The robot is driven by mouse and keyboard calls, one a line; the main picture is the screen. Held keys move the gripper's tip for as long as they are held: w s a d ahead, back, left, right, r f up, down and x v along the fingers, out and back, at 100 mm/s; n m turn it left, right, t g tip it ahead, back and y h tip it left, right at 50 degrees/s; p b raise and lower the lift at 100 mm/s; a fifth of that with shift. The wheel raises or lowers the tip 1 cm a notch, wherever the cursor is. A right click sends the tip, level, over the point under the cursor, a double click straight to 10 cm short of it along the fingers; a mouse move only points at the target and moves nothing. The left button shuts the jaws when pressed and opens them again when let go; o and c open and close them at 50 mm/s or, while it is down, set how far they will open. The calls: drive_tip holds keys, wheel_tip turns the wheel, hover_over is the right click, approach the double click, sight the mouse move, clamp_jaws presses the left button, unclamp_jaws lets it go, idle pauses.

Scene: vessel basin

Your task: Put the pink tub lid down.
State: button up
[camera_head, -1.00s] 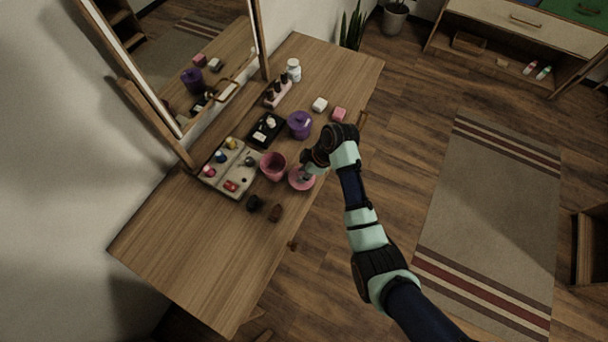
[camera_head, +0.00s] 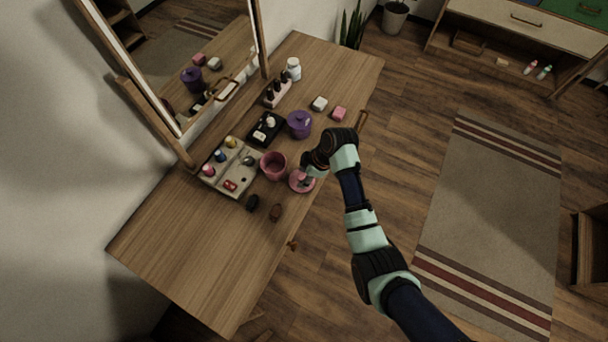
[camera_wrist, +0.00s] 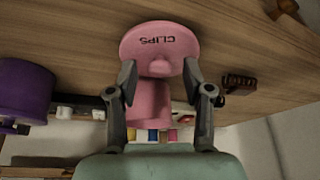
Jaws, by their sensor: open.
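The pink tub lid (camera_head: 300,184) is a round pink disc near the front edge of the wooden dressing table, beside the open pink tub (camera_head: 273,165). It appears to lie flat on the table top. In the wrist view the lid (camera_wrist: 150,36) shows the word CLIPS and a pink knob (camera_wrist: 160,68). My gripper (camera_wrist: 159,76) is open, with one finger on each side of the knob and gaps between. In the head view my gripper (camera_head: 308,176) is over the lid and hides part of it. The tub shows behind the knob in the wrist view.
A purple lidded tub (camera_head: 299,125) stands behind. A pale compartment tray (camera_head: 222,187) and a black tray (camera_head: 258,141) lie left of it. A dark clip (camera_head: 252,203) and a brown clip (camera_head: 275,212) lie close by. The table's front left is clear.

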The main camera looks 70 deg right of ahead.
drive_tip(key=a+p+v, duration=0.1)
drive_tip(key=p+v, duration=0.1)
drive_tip(key=v, duration=0.9)
drive_tip(key=shift+d+r, duration=0.3)
drive_tip(key=shift+d, duration=0.2)
drive_tip(key=shift+s, duration=0.1)
drive_tip(key=w+a+r+t+h, duration=0.1)
drive_tip(key=w+a+r, duration=0.3)
drive_tip(key=w+a, duration=0.3)
drive_tip(key=w+a+r+m+t+h, duration=0.1)
drive_tip(key=w+a+r+t, duration=0.2)
drive_tip(key=a, duration=0.6)
drive_tip(key=w+a+r+h, duration=0.1)
drive_tip(key=w+a+r, duration=0.3)
drive_tip(key=w+a, duration=0.4)
drive_tip(key=s+a+r+t+y, duration=0.1)
drive_tip(key=a+r+t, duration=0.1)
drive_tip(key=a+r, duration=0.2)
drive_tip(key=s+a+r+m+t+y, duration=0.1)
drive_tip(key=a+r, duration=0.4)
drive_tip(key=a, duration=0.6)
drive_tip(key=shift+s+a+t, duration=0.3)
drive_tip(key=shift+s+t, duration=0.05)
drive_tip(key=shift+t, duration=0.35)
drive_tip(key=shift+f, duration=0.1)
